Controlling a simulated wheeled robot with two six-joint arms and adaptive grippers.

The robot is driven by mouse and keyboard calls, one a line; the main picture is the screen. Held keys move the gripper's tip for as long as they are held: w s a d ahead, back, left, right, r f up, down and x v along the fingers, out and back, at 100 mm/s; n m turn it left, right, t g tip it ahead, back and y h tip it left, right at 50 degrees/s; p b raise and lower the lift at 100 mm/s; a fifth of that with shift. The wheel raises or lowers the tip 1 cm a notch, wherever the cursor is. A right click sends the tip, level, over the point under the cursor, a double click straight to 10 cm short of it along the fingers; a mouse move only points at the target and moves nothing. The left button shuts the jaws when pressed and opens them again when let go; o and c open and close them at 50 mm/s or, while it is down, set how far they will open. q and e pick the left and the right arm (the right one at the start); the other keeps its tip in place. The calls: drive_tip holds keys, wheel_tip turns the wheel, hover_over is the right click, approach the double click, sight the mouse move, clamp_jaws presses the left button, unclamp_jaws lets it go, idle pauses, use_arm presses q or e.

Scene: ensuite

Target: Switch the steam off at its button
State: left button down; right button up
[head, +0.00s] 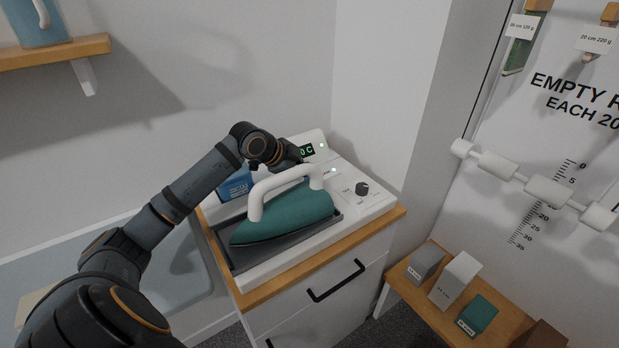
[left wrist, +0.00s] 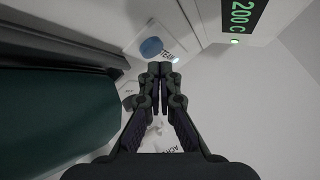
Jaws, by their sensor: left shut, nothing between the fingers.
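The iron (head: 290,212), with a teal body and white handle, rests on a grey tray on the white station. In the left wrist view, the blue steam button (left wrist: 151,47) sits on the white panel beside a STEAM label (left wrist: 167,54). A small lamp (left wrist: 175,60) near the label glows pale. My left gripper (left wrist: 160,68) is shut and empty, its tips close to the label and button; I cannot tell whether they touch the panel. In the head view, my wrist hides the button behind the iron. My right gripper is in neither view.
The display (left wrist: 243,14) reads 200 C, with a green lamp beside it. A dark knob (head: 362,188) is on the panel's right. A blue box (head: 236,186) stands behind the iron. Several small blocks, including a white one (head: 455,279), stand on a low wooden shelf at right.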

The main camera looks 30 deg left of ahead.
use_arm(q)
drive_tip(key=shift+f, duration=0.1)
idle(0.4)
drive_tip(key=shift+f, duration=0.35)
drive_tip(key=shift+f, duration=0.25)
idle(0.4)
drive_tip(key=shift+r+p, duration=0.75)
drive_tip(key=shift+p, duration=0.35)
